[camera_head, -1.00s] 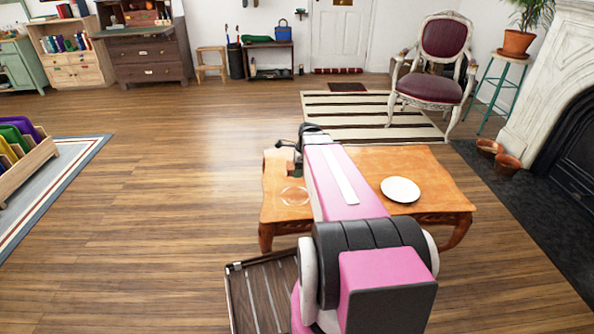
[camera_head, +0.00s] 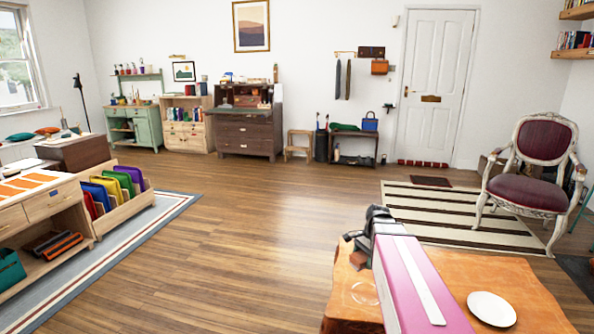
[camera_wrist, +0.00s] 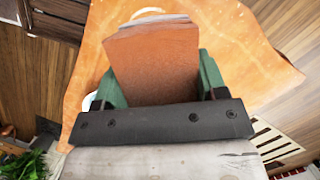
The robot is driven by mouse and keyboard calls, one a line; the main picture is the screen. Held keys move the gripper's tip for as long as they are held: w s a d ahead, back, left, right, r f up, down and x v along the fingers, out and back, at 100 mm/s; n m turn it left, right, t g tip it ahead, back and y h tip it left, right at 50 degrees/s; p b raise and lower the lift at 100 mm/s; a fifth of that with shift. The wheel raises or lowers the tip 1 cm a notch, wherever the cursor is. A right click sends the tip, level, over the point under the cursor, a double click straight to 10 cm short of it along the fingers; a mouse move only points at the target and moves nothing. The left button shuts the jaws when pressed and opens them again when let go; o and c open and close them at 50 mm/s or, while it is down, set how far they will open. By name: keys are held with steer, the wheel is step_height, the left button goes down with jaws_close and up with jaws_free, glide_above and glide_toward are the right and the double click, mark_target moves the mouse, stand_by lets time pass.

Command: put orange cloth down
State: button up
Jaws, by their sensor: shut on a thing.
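The orange cloth (camera_wrist: 152,62) shows in the wrist view as a flat, brownish-orange folded block. It stands between the green fingers of my gripper (camera_wrist: 157,88), which is shut on it. In the head view my gripper (camera_head: 357,242) is over the far left corner of the orange wooden table (camera_head: 450,265). A small orange-brown piece of the cloth (camera_head: 358,259) shows below it. I cannot tell whether the cloth touches the tabletop.
A clear glass dish (camera_head: 366,293) is on the table's left side, and a white plate (camera_head: 491,308) is on its right. A red armchair (camera_head: 527,188) stands on the striped rug (camera_head: 440,222). Open wooden floor lies left of the table. A low shelf unit (camera_head: 45,205) is at far left.

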steer(key=s+a+r+n+g+h, duration=0.1)
steer(key=s+a+r+n+h, duration=0.1)
steer(key=s+a+r+n, duration=0.3)
steer(key=shift+s+a+r+n+g+h, duration=0.5)
steer(key=shift+r+n, duration=0.95)
steer(key=shift+n, duration=2.15)
steer(key=shift+s+d, duration=0.2)
